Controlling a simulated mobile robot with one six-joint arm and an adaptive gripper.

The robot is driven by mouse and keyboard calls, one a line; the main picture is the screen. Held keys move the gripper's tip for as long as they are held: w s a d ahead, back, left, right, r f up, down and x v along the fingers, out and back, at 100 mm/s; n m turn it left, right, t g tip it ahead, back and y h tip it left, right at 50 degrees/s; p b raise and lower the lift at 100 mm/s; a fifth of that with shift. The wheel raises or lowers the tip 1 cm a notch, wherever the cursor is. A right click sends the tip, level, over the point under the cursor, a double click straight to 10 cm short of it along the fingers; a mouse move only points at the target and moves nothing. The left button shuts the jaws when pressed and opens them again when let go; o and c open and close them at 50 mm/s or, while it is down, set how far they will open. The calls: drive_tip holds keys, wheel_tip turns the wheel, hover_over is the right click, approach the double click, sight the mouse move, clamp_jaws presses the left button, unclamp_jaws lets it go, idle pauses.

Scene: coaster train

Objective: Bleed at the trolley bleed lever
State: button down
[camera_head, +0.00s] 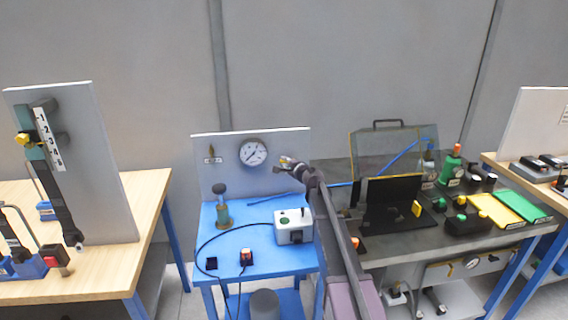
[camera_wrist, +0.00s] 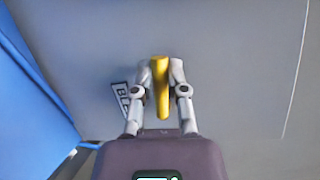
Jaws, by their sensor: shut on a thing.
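The yellow bleed lever (camera_wrist: 162,95) stands between the two fingers of my gripper (camera_wrist: 161,66) in the wrist view. The fingers are closed on it from both sides. A white label (camera_wrist: 121,97) reading "BLE", its rest hidden, is on the grey panel behind the left finger. In the head view my gripper (camera_head: 285,161) is at the upright panel (camera_head: 228,180) of the blue trolley (camera_head: 236,246), right of the round pressure gauge (camera_head: 254,153). The lever is too small there to make out clearly.
A dark bench (camera_head: 390,256) with a clear-lidded case is to the right. A wooden bench (camera_head: 110,268) is at left.

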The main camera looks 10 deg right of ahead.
drive_tip(key=shift+a+f+n+g+h, duration=0.1)
drive_tip(key=shift+f+n+g+h, duration=0.25)
drive_tip(key=shift+n, duration=0.55)
drive_tip(key=c, duration=0.7)
unclamp_jaws()
drive_tip(key=shift+f, duration=0.1)
drive_tip(key=shift+o, duration=0.2)
drive_tip(key=shift+s, duration=0.1)
